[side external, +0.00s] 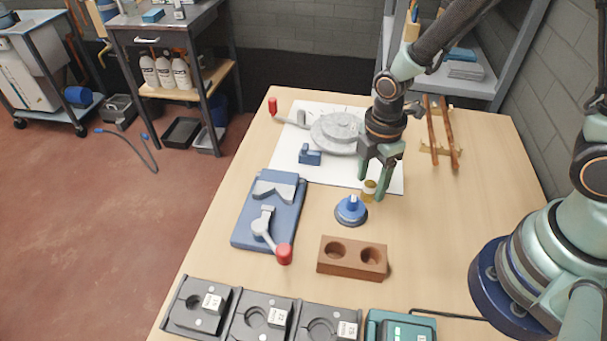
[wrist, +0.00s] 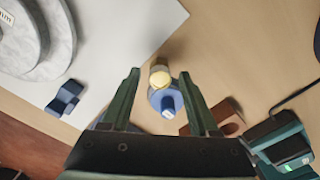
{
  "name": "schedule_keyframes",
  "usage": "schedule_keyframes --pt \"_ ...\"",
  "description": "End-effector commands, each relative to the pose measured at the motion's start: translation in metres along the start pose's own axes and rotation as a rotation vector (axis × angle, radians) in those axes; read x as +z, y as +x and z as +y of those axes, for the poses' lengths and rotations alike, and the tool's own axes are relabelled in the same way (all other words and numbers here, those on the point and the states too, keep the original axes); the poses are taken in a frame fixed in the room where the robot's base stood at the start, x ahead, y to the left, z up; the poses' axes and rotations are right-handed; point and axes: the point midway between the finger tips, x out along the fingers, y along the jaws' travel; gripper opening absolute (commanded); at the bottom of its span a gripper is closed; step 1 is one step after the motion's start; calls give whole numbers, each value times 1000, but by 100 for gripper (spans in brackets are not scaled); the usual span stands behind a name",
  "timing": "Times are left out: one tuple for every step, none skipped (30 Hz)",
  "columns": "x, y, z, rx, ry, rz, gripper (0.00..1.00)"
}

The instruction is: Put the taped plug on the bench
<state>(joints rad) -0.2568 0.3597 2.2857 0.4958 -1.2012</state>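The taped plug (side external: 369,189) is a small brass-yellow piece with a pale band, between and just below my fingertips in the side view. In the wrist view the plug (wrist: 160,78) shows between the fingers, with a gap on either side. My gripper (side external: 375,190) points down over the bench (side external: 460,230). It is open, and its fingers (wrist: 159,75) stand apart. I cannot tell whether the plug's underside touches the bench.
A blue round-based piece with a knob (side external: 350,211) stands close by the plug. A brown two-hole block (side external: 352,270), a blue fixture with a red-knobbed lever (side external: 262,235) and a grey round part on white sheet (side external: 338,131) are around.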

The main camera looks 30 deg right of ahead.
Motion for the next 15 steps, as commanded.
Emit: schedule_keyframes --pt "0 0 0 0 0 0 61" --pt "0 0 0 0 0 0 61" --pt "0 0 0 0 0 0 61" --pt "0 -1 0 0 0 0 61" --pt "0 -2 0 1 0 0 61" --pt "0 -4 0 1 0 0 61" --pt "0 -6 0 1 0 0 61" --pt "0 -8 0 2 0 1 61" --pt "0 -13 1 4 0 1 61" --pt "0 -16 1 3 0 1 61" --pt "0 -21 1 5 0 2 61" --pt "0 -27 1 5 0 2 61" --pt "0 -32 1 6 0 2 61" --pt "0 -38 1 6 0 2 61" --pt "0 -45 1 6 0 2 61"
